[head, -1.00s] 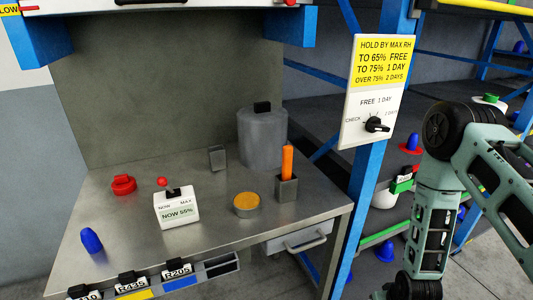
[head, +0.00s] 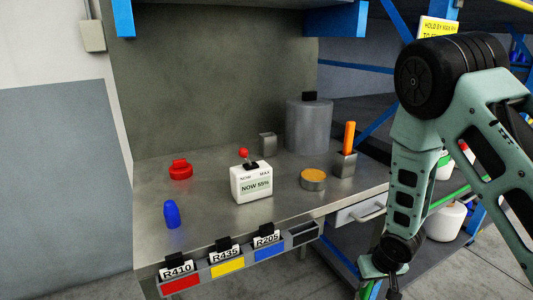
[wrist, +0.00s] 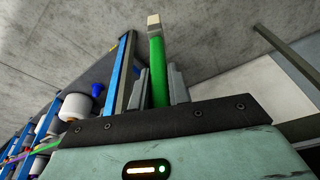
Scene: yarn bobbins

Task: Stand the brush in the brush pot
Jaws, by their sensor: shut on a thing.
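In the wrist view my gripper (wrist: 156,84) is shut on a green brush (wrist: 158,68), a green handle with a pale block-like tip pointing away from the wrist. In the head view my arm hangs at the right, off the bench, and the gripper's end is cut off at the bottom edge. Two small grey square pots stand on the bench: one (head: 267,144) towards the back looks empty, and the other (head: 346,168) at the right holds an upright orange stick (head: 349,137). I cannot tell which is the brush pot.
Shelving stands at the right.

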